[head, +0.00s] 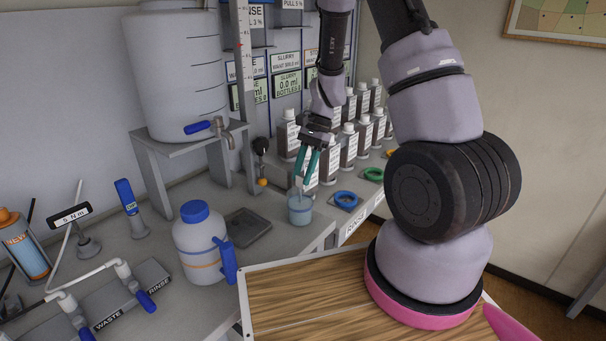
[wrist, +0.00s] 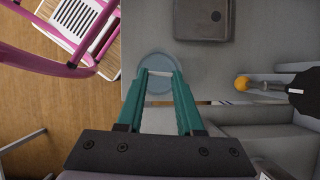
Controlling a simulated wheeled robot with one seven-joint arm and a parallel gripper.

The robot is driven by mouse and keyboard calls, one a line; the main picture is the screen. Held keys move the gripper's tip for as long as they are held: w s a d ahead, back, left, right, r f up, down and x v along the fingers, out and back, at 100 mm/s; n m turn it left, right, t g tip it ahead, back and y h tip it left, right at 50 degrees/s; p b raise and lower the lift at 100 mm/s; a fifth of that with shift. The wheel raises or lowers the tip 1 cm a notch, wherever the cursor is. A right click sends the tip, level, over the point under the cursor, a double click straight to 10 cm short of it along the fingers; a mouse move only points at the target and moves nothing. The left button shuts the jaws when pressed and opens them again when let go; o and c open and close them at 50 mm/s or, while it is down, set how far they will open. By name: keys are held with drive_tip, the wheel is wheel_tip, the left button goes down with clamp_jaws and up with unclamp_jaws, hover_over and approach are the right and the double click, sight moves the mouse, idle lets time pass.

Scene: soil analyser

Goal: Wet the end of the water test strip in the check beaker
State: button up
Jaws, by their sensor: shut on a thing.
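My gripper (head: 304,176) has teal fingers and points down over the check beaker (head: 300,212), a small clear cup with bluish liquid near the bench's front edge. The fingers are shut on a thin pale strip (wrist: 160,74), which I take as the water test strip. It shows between the fingertips in the wrist view, over the round beaker (wrist: 156,88). In the head view the fingertips are just above the beaker's rim. I cannot tell whether the strip's end touches the liquid.
A dark square tray (head: 248,224) lies left of the beaker. A white jug with a blue lid (head: 201,245) stands further left. Blue and green rings (head: 345,200) and rows of bottles (head: 350,145) are to the right and behind. A tank with a tap (head: 178,70) stands at the back left.

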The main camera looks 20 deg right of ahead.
wheel_tip(320, 180, up, 7)
drive_tip(key=shift+f, duration=0.15)
idle(0.7)
drive_tip(key=shift+d, duration=0.1)
